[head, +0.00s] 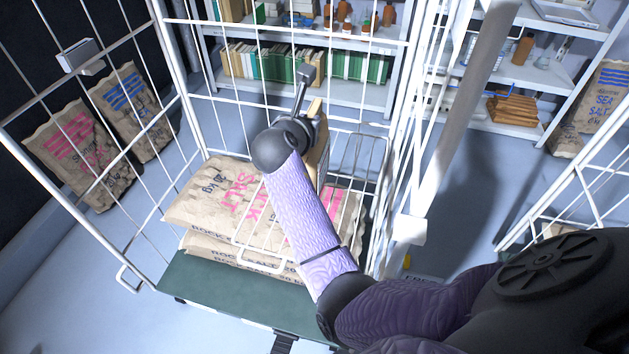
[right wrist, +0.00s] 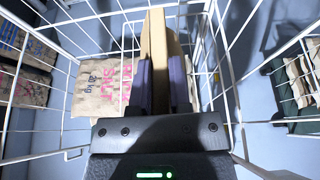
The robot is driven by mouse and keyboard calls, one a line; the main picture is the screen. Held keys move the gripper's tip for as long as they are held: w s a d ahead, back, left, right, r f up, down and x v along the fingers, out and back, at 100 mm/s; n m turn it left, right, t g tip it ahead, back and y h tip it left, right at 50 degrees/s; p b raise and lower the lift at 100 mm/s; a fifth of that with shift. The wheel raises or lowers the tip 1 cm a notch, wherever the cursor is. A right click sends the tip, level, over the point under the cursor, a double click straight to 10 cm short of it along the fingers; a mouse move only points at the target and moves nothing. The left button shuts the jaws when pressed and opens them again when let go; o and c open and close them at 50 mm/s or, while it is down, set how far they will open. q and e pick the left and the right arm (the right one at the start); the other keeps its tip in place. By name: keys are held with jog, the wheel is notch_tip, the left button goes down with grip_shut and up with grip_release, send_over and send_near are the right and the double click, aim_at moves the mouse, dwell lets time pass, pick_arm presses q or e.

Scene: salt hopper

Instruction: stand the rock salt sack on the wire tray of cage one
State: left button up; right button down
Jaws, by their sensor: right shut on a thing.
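My right gripper (head: 311,122) is inside the white wire cage (head: 196,102), shut on a tan, flat-sided thing (head: 322,155). In the right wrist view the held thing (right wrist: 156,50) stands upright between the fingers (right wrist: 160,75), seen edge-on. No print shows on it, so I cannot tell if it is the rock salt sack. A wire tray (head: 345,190) lies beside and below my gripper; I cannot tell if the held thing touches it. Brown paper sacks printed ROCK SALT (head: 212,192) lie stacked on the cage's green base (head: 215,297). My left gripper is not in view.
Two sacks with pink and blue print (head: 78,153) lean outside the cage at left. Shelves with books (head: 350,66) and bottles stand behind. A grey post (head: 455,100) and a second wire cage (head: 580,195) are at right.

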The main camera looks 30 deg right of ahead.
aim_at(316, 161)
notch_tip(316, 161, down, 10)
jog(key=b, duration=0.4)
jog(key=shift+a+r, duration=0.15)
jog(key=shift+r, duration=0.1)
jog(key=c, duration=0.6)
grip_release()
jog(key=shift+s+f, duration=0.15)
jog(key=shift+o, duration=0.2)
